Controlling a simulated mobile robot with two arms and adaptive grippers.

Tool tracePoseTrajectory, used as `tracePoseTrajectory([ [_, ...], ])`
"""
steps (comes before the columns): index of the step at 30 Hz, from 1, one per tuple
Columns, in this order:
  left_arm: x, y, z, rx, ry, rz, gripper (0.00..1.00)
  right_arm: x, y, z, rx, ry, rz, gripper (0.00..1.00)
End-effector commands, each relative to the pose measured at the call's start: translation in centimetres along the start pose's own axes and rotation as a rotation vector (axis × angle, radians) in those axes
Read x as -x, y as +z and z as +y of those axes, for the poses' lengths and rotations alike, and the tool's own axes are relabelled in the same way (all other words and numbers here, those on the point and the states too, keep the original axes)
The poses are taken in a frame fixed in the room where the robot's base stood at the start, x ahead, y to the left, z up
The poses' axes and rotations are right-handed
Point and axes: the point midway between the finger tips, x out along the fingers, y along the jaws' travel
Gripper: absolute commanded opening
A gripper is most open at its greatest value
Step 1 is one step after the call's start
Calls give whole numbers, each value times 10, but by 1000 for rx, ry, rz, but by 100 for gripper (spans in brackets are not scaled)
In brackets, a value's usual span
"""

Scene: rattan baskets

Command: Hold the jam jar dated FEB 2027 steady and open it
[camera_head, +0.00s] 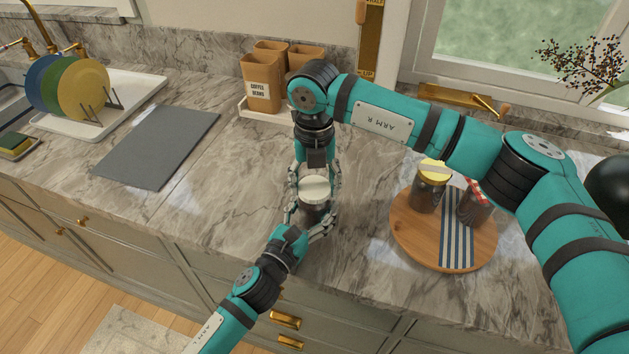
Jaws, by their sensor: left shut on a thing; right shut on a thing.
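A jar with a pale, whitish lid (314,189) stands upright near the front of the counter. Its dark body (315,213) shows a little below the lid, and any date on it is hidden. My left gripper (312,217) comes from the front and is shut around the jar's body. My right gripper (317,182) reaches down from behind and is shut at the lid. Two other jars stand on a round wooden board (412,240) at the right: one with a yellow lid (434,170), one with a red-patterned lid (477,191). Their dates are not readable.
A grey mat (158,147) lies on the counter at the left. A dish rack tray (130,100) with plates stands behind it. The counter left of my grippers is clear.

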Motion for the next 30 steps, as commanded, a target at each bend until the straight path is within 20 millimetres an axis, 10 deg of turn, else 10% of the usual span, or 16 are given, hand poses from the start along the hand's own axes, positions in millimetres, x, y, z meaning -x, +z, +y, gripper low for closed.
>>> tracePoseTrajectory([
  [30,0,0,0,0,0,0,0,2,0,-1,2226,-2,1,22],
])
